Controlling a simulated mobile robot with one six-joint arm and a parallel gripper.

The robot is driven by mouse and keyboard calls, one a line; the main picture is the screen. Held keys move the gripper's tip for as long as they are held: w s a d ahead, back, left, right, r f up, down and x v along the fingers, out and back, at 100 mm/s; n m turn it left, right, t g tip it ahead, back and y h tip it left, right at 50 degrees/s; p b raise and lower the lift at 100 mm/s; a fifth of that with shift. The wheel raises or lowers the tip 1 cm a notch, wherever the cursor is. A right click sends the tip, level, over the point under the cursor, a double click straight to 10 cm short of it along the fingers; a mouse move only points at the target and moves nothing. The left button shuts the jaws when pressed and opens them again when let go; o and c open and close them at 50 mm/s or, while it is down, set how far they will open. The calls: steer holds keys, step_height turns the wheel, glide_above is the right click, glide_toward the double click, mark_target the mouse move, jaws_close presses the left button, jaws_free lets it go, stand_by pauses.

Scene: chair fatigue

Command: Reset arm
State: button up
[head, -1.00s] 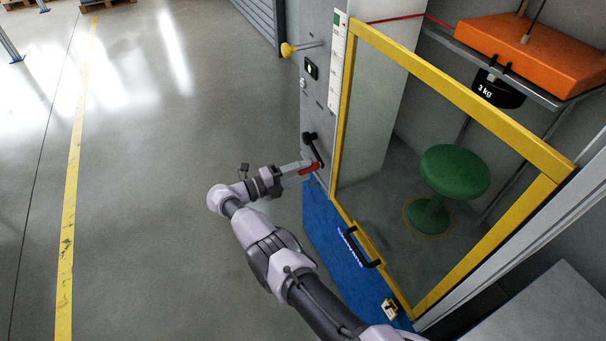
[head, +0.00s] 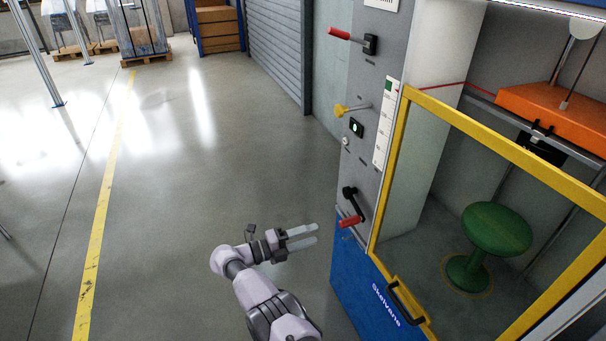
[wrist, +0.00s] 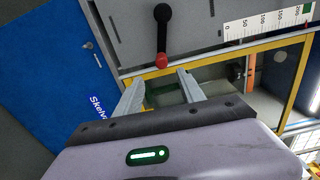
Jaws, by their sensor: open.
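My gripper (head: 302,237) is open and empty in the head view, held left of the machine's grey control panel and pointing towards it. Its two fingers also show spread apart in the wrist view (wrist: 160,88). The nearest control is a black crank with a red grip (head: 350,221), low on the panel, apart from the fingers. In the wrist view the crank's black arm and red grip (wrist: 161,61) lie just beyond the fingertips. Higher on the panel are a yellow knob (head: 352,109) and a lever with a red handle (head: 350,38).
The yellow-framed door (head: 398,150) with its black handle (head: 407,303) appears closed. Behind it stand a green stool (head: 497,230) and an orange block (head: 550,112) above. Open grey floor (head: 180,210) lies left of the machine.

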steer(key=w+d+r+n+g+y, duration=0.1)
steer(key=d+r+n+g+y, duration=0.15)
steer(key=r, duration=0.35)
steer(key=w+d+r+n+g+y, duration=0.1)
steer(key=w+d+r+n, duration=0.1)
steer(key=r+n, duration=0.3)
steer(key=s+d+r+n+g+y, duration=0.1)
steer(key=s+d+r+n+y, duration=0.25)
steer(key=s+r, duration=0.3)
steer(key=s+d+r+n+g+y, duration=0.1)
steer(key=s+d+r+n+y, duration=0.3)
steer(key=r, duration=0.4)
steer(key=s+a+r+n+t+y, duration=0.1)
steer(key=s+r+n+y, duration=0.2)
steer(key=s, duration=0.7)
steer(key=s+a+r+n+t+y, duration=0.1)
steer(key=s+r+n, duration=0.3)
steer(key=s, duration=0.6)
steer(key=s+a+f+n+t+y, duration=0.3)
steer(key=s+n, duration=0.3)
steer(key=s, duration=0.4)
steer(key=shift+a+f+y, duration=0.35)
steer(key=shift+a+y, duration=0.05)
steer(key=shift+a, duration=0.05)
